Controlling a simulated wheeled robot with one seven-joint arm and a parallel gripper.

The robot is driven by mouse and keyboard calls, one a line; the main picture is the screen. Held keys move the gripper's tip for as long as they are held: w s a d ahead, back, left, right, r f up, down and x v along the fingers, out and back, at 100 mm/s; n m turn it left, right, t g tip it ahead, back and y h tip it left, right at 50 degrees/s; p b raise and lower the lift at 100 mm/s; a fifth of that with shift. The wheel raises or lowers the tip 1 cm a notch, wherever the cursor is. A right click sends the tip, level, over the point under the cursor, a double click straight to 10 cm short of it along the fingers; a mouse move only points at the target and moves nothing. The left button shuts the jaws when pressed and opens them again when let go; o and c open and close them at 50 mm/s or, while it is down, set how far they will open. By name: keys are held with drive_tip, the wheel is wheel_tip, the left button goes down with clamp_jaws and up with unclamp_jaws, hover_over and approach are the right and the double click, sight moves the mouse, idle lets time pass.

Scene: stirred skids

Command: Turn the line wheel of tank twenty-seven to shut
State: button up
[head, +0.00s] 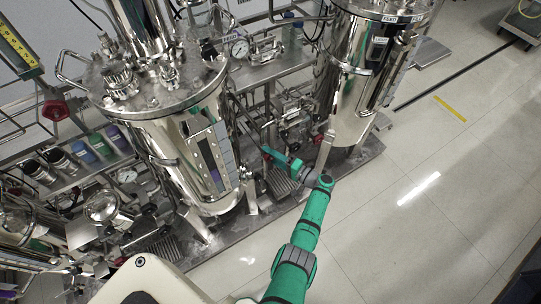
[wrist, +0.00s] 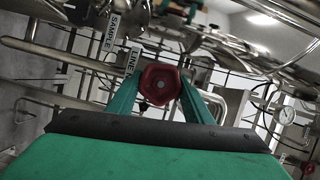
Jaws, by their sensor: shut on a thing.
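A red line wheel (wrist: 160,86) with a dark centre is in the middle of the wrist view, beside a tag reading LINE (wrist: 134,60). My gripper (wrist: 160,80) has its two green fingers on either side of the wheel and is shut on it. In the head view my gripper (head: 266,151) reaches in low between two shiny steel tanks, the left tank (head: 180,140) and the right tank (head: 345,85). The wheel is hard to make out there. I cannot read a tank number in either view.
Open tiled floor (head: 420,210) lies right of the skid.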

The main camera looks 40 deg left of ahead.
drive_tip(key=shift+s+f, duration=0.1)
drive_tip(key=shift+s, duration=0.05)
drive_tip(key=o, duration=1)
drive_tip(key=shift+d, duration=0.1)
drive_tip(key=d, duration=1)
drive_tip(key=shift+d+r, duration=0.3)
drive_tip(key=shift+d, duration=0.1)
drive_tip(key=shift+o, duration=0.2)
drive_tip(key=shift+a, duration=0.15)
